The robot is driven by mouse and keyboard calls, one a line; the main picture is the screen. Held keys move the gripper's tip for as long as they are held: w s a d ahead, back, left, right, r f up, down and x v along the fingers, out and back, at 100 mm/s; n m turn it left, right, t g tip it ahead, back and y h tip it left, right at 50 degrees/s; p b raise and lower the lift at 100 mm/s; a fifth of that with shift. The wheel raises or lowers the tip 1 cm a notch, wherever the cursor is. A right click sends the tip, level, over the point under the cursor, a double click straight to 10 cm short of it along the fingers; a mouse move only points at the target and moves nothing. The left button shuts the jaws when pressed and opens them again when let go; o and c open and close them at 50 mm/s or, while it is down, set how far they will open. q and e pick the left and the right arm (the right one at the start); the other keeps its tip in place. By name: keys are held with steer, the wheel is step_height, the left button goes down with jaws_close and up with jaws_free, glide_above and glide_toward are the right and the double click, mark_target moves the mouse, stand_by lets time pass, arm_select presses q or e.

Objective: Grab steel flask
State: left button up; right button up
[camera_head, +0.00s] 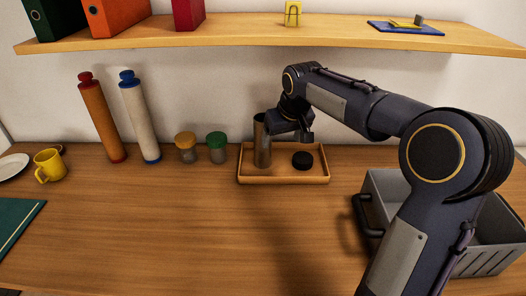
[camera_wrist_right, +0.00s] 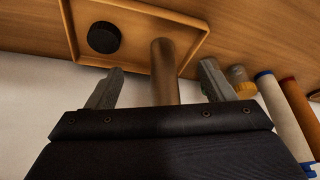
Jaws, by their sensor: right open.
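The steel flask (camera_head: 262,143) stands upright in the left part of a wooden tray (camera_head: 284,180) on the desk. Its brownish metal body also shows in the right wrist view (camera_wrist_right: 165,68), between the two fingers. My right gripper (camera_head: 291,128) is at the flask's upper part, and in the right wrist view its fingers (camera_wrist_right: 160,80) are open, one on each side with a gap to the flask. A black round lid (camera_head: 302,160) lies in the tray to the right of the flask; it shows in the wrist view too (camera_wrist_right: 104,37). My left gripper is not in view.
A grey crate (camera_head: 380,187) stands at the right. Green-lidded (camera_head: 217,147) and orange-lidded (camera_head: 186,147) jars and two tall tubes (camera_head: 139,115) stand left of the tray. A shelf (camera_head: 240,30) with binders runs above. The front middle of the desk is clear.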

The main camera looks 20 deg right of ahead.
mark_target(263, 124)
steer(key=w+f+p, duration=0.1)
steer(key=w, duration=0.3)
steer(key=w+f, duration=0.2)
steer(key=w, duration=0.3)
steer(key=w+f+p, duration=0.1)
steer(key=w, duration=0.4)
steer(key=shift+w+d+f+p, duration=0.1)
steer(key=shift+d+f+p, duration=0.15)
steer(key=shift+d+p, duration=0.1)
steer(key=c, duration=1.6)
steer(key=shift+r, duration=0.1)
steer(key=shift+c, duration=0.2)
